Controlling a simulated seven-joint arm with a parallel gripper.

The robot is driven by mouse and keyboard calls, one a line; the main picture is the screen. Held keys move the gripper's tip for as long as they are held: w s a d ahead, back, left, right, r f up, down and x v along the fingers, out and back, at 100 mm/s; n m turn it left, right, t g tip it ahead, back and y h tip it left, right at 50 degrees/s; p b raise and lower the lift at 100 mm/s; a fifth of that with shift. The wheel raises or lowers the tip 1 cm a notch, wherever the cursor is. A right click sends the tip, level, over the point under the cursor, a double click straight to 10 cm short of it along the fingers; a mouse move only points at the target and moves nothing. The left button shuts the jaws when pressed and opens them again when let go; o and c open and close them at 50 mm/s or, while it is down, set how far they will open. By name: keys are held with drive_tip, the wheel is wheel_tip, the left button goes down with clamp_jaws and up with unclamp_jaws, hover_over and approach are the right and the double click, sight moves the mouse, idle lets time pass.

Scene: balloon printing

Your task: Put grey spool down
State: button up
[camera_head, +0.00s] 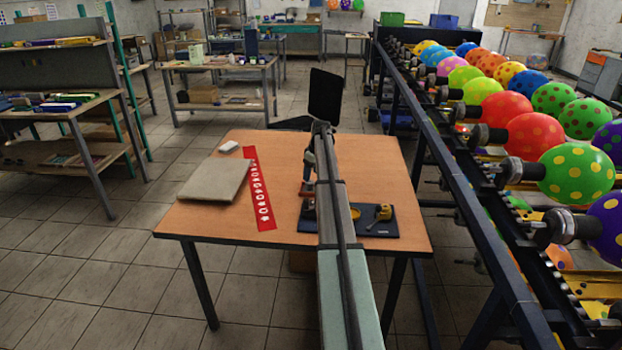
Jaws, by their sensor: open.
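My arm reaches over the wooden table (220,222), and its far end bends down to the tabletop. My gripper (307,188) is small and partly hidden by my own arm; it is open, low over the table at the back left edge of a dark mat (385,229). A small dark item (308,208) sits just below it at the mat's left edge. I cannot tell whether this is the grey spool; no grey spool shows clearly. A yellow item (355,213) and a yellow, dark-based item (383,212) are on the mat.
A black chair (325,95) stands behind. A rack of colourful balloons (505,120) runs along the right. The front left tabletop is clear.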

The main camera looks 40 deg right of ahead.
wheel_tip(320, 180, up, 8)
drive_tip(key=s, duration=0.1)
drive_tip(key=shift+s+d+r, duration=0.2)
drive_tip(key=shift+s, duration=0.15)
idle(0.4)
